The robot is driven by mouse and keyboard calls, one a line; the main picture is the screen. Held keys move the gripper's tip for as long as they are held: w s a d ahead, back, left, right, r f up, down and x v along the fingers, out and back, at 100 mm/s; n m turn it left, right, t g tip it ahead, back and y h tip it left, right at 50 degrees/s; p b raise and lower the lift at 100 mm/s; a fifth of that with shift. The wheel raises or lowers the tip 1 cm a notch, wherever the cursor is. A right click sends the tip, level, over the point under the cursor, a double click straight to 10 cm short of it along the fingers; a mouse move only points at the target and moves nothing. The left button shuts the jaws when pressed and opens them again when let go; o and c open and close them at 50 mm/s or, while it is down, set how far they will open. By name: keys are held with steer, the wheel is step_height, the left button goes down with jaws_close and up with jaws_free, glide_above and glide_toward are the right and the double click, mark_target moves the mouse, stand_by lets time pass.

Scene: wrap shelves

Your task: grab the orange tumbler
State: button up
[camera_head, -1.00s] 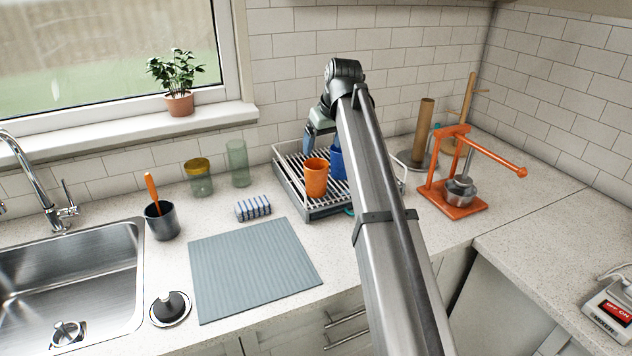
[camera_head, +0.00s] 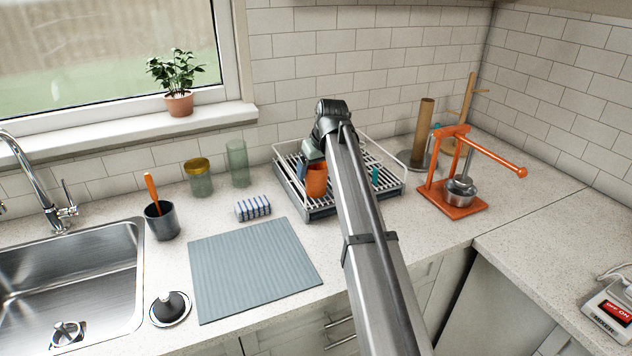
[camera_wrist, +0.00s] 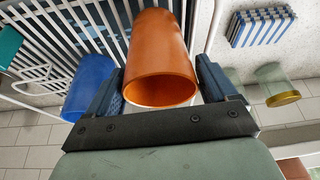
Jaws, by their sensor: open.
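The orange tumbler (camera_head: 317,181) stands in the dish rack (camera_head: 322,213), near its front left. In the wrist view the orange tumbler (camera_wrist: 158,60) lies between the two fingers of my gripper (camera_wrist: 160,88), with its open rim toward the palm. My gripper is open, one finger on each side of the tumbler; I cannot tell whether either finger touches it. In the head view my gripper (camera_head: 312,152) is at the tumbler's upper part, and my arm hides part of the rack.
A blue cup (camera_wrist: 90,85) is close beside one finger. A striped sponge (camera_head: 253,208) and two glass jars, one green (camera_head: 238,163) and one yellow-lidded (camera_head: 198,177), stand left of the rack. An orange press (camera_head: 455,185) stands to the right. The grey mat (camera_head: 255,268) is bare.

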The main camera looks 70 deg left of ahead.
steer(key=c, duration=0.7)
steer(key=shift+c, duration=0.2)
steer(key=shift+r, duration=0.15)
